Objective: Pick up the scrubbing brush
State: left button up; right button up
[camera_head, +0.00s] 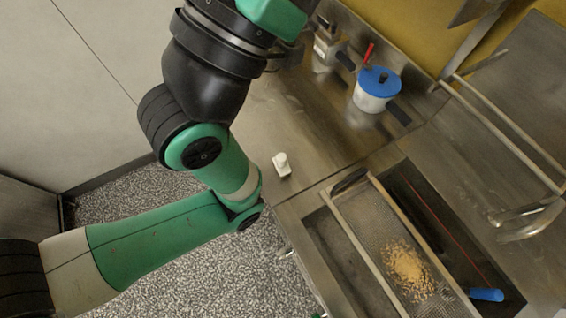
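I cannot make out a scrubbing brush with certainty. A small white object with a rounded knob (282,165) stands on the steel counter, just right of my green arm; its bristles, if any, do not show. A dark oval object (350,181) lies at the upper end of the mesh tray, too unclear to name. A blue handle (486,294) lies at the lower right of the steel basin. Green and black links of my own arm fill the left and upper middle. Neither gripper shows.
A mesh tray (366,222) with tan crumbs (408,268) lies in the basin, and a thin red rod (432,217) runs beside it. A blue-lidded white pot (369,100) and a metal pot (325,52) stand at the back. Metal rails are at right. The counter between is mostly clear.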

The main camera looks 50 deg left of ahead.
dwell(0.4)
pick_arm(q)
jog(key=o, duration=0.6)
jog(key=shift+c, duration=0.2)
